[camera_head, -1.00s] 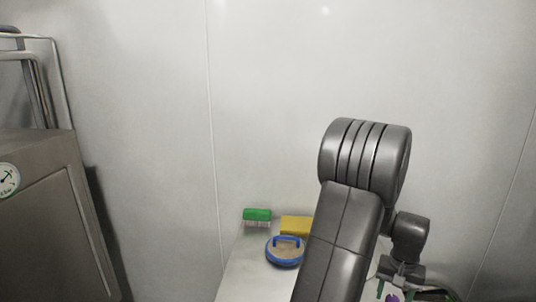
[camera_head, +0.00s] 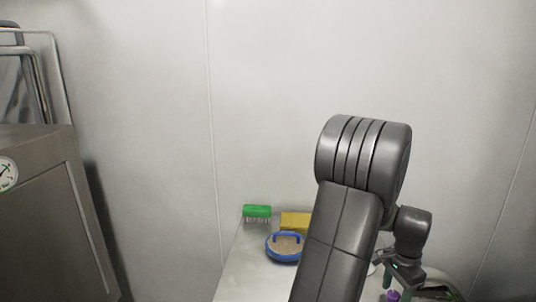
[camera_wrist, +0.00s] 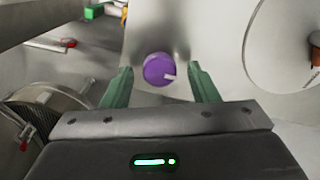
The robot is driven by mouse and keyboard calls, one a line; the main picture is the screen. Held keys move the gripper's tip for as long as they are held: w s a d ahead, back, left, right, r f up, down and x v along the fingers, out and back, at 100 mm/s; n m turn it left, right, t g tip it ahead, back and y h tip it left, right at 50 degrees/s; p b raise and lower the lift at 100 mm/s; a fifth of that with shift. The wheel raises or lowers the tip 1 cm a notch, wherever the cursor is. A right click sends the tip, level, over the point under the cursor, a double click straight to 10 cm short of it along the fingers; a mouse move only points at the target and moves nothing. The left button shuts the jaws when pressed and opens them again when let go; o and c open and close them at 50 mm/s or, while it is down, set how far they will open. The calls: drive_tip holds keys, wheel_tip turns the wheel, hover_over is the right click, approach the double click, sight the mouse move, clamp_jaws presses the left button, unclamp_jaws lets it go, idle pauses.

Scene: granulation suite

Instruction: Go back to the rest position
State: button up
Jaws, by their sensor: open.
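My gripper (camera_wrist: 162,85) is open in the wrist view, its two green fingers spread apart. A purple round knob or cap (camera_wrist: 159,69) with a pale mark shows between and beyond the fingertips; I cannot tell how far away it is. In the head view my arm stands in front of the table, and my gripper is low at the right, partly cut off by the bottom edge. A bit of purple (camera_head: 393,295) shows beside it there.
A white table (camera_head: 238,275) holds a green brush (camera_head: 257,211), a yellow block (camera_head: 295,221) and a blue-rimmed round item (camera_head: 284,247) left of my arm. A grey metal cabinet (camera_head: 45,225) with a gauge stands at the left. A plain wall is behind.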

drive_tip(key=shift+m, duration=1.1)
